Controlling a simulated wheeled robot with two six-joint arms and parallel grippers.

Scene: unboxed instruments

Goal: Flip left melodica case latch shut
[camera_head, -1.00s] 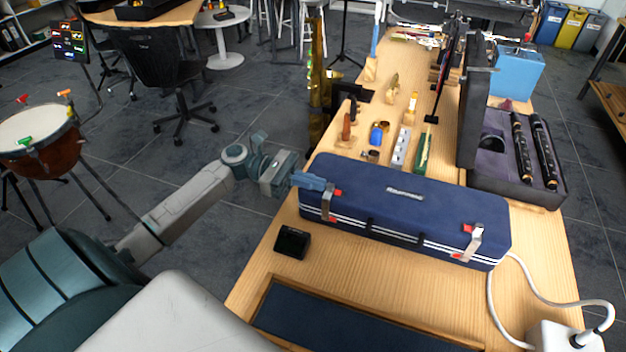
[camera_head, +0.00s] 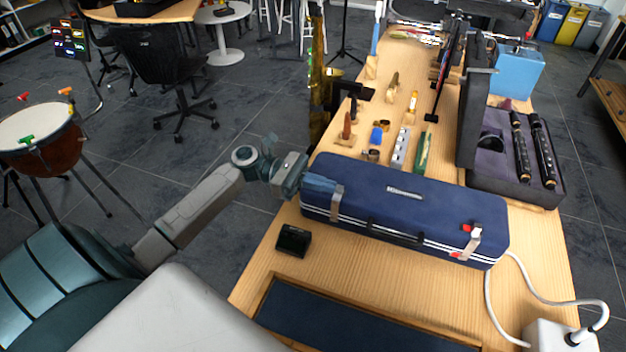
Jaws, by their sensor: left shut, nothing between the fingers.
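The blue melodica case (camera_head: 405,203) lies closed on the wooden table, with white stripes along its front. The left latch (camera_head: 337,203) is a metal strip at the case's left front; no red shows around it now. The right latch (camera_head: 470,240) shows red at its top and bottom. My left gripper (camera_head: 328,184) is shut and empty at the case's upper left front edge, right beside the left latch's top. Whether it touches the latch I cannot tell. My right gripper is out of view.
A small black box (camera_head: 293,240) sits in front of the case's left end. A white cable (camera_head: 493,310) runs down from the case's right end to a white socket block (camera_head: 560,337). An open dark instrument case (camera_head: 515,165) stands behind on the right. Small items stand behind the case.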

